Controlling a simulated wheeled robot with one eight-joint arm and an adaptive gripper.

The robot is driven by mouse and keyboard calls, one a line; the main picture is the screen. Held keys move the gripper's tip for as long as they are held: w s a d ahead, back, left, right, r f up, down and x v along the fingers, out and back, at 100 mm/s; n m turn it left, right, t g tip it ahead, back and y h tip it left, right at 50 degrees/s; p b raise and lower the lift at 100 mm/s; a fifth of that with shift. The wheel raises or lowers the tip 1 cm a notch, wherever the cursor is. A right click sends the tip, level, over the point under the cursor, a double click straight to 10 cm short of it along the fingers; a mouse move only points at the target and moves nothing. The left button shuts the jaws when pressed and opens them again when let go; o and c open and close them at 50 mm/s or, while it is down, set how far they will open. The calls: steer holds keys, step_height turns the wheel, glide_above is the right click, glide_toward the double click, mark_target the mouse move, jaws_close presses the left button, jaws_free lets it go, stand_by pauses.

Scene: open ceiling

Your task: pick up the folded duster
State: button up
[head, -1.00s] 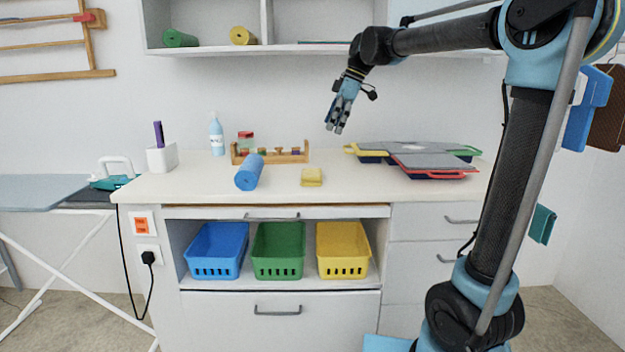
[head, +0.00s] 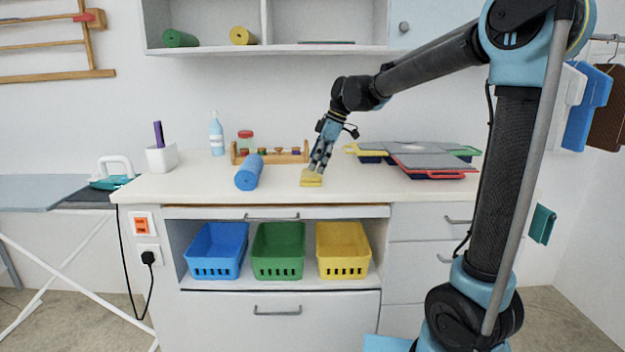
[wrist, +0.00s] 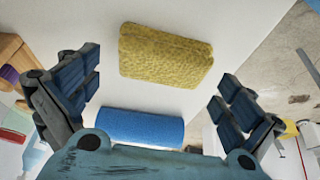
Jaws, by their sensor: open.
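The folded duster (head: 311,181) is a small yellow, fuzzy block lying on the white countertop near its front, right of a blue roll. My gripper (head: 317,170) is low over it in the head view, its fingers hiding the duster's back part. In the wrist view the duster (wrist: 166,54) lies ahead, between the lines of my two spread fingers (wrist: 158,92). The fingers are open, with nothing between their pads that I can see held. I cannot tell the exact height of the fingertips above the counter.
A blue roll (head: 249,172) lies close to the left of the duster. Behind are a wooden rack (head: 270,157) with small items and a bottle (head: 216,135). Stacked trays (head: 433,168) lie to the right. Blue, green and yellow baskets (head: 343,268) stand below the countertop.

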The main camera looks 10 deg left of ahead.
steer(key=shift+x, duration=1.65)
steer(key=c, duration=0.8)
steer(key=shift+o, duration=0.2)
